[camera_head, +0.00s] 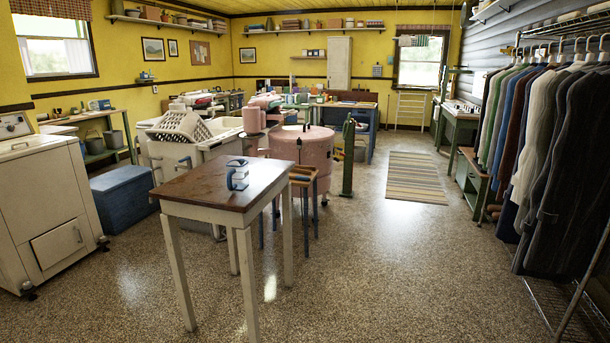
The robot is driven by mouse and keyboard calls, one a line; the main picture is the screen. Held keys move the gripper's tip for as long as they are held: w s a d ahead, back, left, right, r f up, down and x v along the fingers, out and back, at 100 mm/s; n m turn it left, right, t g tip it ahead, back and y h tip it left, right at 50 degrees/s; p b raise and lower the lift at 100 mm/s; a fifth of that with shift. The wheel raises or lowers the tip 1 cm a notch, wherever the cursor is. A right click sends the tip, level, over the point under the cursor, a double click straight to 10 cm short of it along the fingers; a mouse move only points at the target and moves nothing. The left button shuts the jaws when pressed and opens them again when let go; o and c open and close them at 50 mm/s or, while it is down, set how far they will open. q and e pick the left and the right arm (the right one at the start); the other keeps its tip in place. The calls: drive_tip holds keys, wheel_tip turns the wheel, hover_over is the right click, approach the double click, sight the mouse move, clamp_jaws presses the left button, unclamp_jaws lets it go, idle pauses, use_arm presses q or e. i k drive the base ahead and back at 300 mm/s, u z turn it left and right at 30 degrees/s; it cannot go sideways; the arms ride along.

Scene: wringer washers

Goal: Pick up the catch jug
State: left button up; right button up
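A small blue and pale jug-like vessel (237,174) stands upright on the brown top of a small white-legged table (194,189), near the middle of the picture. It looks like the catch jug, but it is too small to make out its details. Nothing touches it, and bare tabletop surrounds it. Neither of my grippers shows in the head view.
A pink wringer washer (303,150) and a blue-legged stool stand just behind the table. A white washer (45,205) and blue chest (122,198) are at left. A clothes rack (540,150) lines the right. Speckled floor in front and to the right is clear.

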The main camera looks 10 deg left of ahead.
sight(238, 178)
drive_tip(key=z, duration=0.2)
drive_tip(key=i, duration=3.1)
drive_tip(key=u, duration=3.2)
